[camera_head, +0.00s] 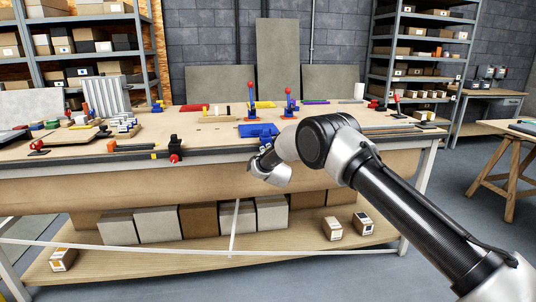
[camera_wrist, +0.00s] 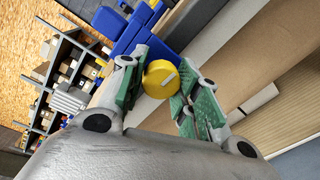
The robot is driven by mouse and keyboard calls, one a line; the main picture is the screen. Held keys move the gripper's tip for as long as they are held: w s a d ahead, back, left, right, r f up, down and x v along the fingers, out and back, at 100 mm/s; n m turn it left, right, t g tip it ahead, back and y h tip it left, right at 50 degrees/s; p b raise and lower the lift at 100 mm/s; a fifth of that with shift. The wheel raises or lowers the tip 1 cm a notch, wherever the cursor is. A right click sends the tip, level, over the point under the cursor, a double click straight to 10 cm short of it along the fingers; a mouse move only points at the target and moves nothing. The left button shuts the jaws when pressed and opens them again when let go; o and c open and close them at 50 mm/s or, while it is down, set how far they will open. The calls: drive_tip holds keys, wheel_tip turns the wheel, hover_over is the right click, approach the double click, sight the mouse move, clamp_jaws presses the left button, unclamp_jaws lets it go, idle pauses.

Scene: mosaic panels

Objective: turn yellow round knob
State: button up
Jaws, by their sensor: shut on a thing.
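The yellow round knob (camera_wrist: 159,79) shows in the wrist view, with a pale mark on its face. It sits at the end of a blue fixture (camera_wrist: 125,35), which also shows on the bench in the head view (camera_head: 258,130). My gripper (camera_wrist: 160,85) has its green-padded fingers on either side of the knob and is shut on it. In the head view my arm reaches from the lower right to the bench's front edge. There the knob and the fingertips are hidden behind my wrist.
The wooden workbench (camera_head: 205,146) holds red-topped levers (camera_head: 250,90), a black block with a red knob (camera_head: 175,149) and small parts at left. Boxes (camera_head: 158,224) stand on its lower shelf. Floor at the front right is clear around a wooden trestle (camera_head: 508,180).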

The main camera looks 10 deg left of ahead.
drive_tip(key=shift+f+n, duration=0.1)
drive_tip(key=shift+n, duration=0.3)
drive_tip(key=o, duration=1.1)
drive_tip(key=shift+c, duration=0.2)
drive_tip(key=f+v, duration=0.1)
drive_tip(key=v, duration=1.1)
drive_tip(key=shift+r, duration=0.45)
